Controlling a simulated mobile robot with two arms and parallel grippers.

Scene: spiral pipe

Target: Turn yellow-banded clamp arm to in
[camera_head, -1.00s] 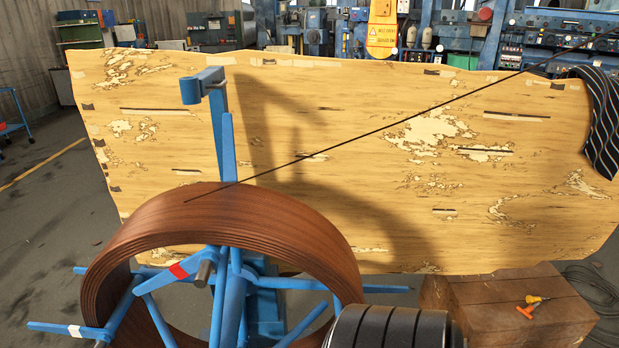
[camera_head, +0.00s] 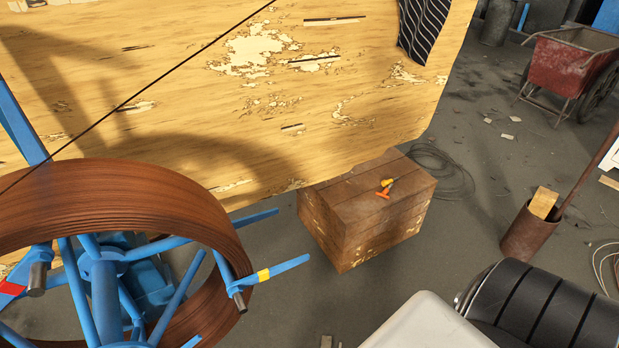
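A large brown coil (camera_head: 150,190) sits around a blue spoked frame (camera_head: 105,285) at the left of the head view. The yellow-banded clamp arm (camera_head: 270,274) is a blue bar at the coil's right side. It points outward to the right, and a short grey pin hangs by its inner end at the coil's edge. A red-banded clamp arm (camera_head: 12,288) shows at the left edge. Neither of my grippers is in view, and only a black ribbed part and a pale part of my body show at the lower right.
A wooden block (camera_head: 350,225) with an orange-handled tool (camera_head: 384,193) on it stands behind the coil, before a tall wooden panel (camera_head: 300,110). A rusty bucket (camera_head: 530,232) and red cart (camera_head: 575,70) are at the right. The floor between is mostly clear.

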